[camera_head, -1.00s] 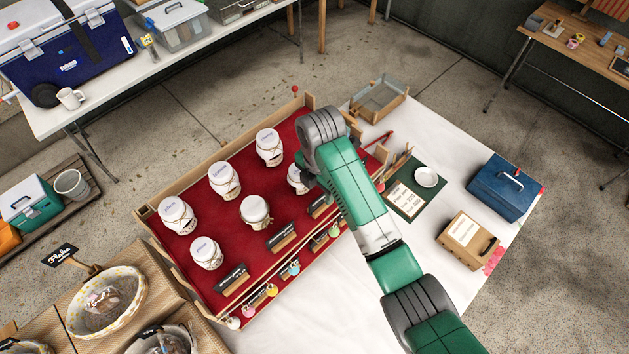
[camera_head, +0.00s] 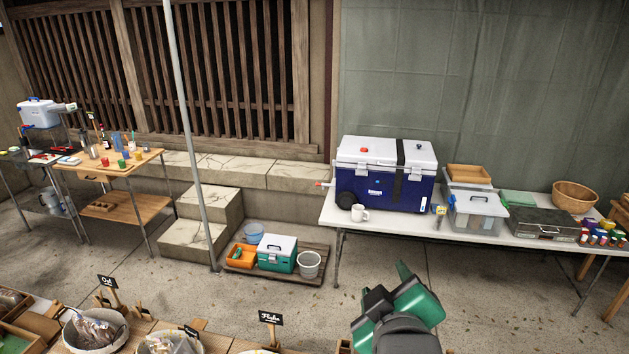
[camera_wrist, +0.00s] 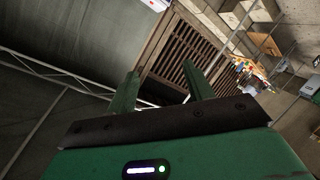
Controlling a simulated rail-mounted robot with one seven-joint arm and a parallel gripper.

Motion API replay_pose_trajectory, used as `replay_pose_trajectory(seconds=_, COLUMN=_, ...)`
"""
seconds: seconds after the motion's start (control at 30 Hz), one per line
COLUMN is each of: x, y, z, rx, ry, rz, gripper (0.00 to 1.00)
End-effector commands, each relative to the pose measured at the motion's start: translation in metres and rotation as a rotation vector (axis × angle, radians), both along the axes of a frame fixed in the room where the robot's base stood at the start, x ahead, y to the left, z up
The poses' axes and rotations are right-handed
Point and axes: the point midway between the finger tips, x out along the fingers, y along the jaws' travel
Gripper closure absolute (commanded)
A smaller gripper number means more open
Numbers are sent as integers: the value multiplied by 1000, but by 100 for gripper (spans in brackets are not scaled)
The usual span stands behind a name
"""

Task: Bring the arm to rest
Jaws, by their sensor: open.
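My gripper (camera_wrist: 160,68) shows in the wrist view with its two green fingers apart and nothing between them. Beyond the fingers are a grey wall and a dark wooden lattice, and no object is close to the fingertips. In the head view a green and dark grey part of my arm stands at the bottom, right of the middle, over the paved floor. The fingers cannot be made out in that view.
A green box (camera_head: 277,258) sits on a low pallet. Baskets (camera_head: 95,333) line the bottom left. A pole (camera_head: 190,130) stands left. Open floor lies between.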

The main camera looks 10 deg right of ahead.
Motion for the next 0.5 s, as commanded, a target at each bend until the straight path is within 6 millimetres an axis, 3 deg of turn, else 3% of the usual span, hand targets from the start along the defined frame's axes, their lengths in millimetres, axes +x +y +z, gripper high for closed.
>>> replay_pose_trajectory(seconds=0.03, x=-6, y=28, z=40, rx=65, ry=-121, rz=18, gripper=48)
replay_pose_trajectory(seconds=0.1, x=-22, y=63, z=91, rx=185, ry=-298, rz=44, gripper=48)
replay_pose_trajectory(seconds=0.23, x=-71, y=115, z=176, rx=425, ry=-595, rz=133, gripper=48)
replay_pose_trajectory(seconds=0.3, x=-100, y=133, z=209, rx=541, ry=-715, rz=189, gripper=48)
replay_pose_trajectory(seconds=0.4, x=-134, y=150, z=241, rx=667, ry=-836, rz=257, gripper=48)
replay_pose_trajectory(seconds=0.5, x=-153, y=156, z=256, rx=735, ry=-897, rz=296, gripper=48)
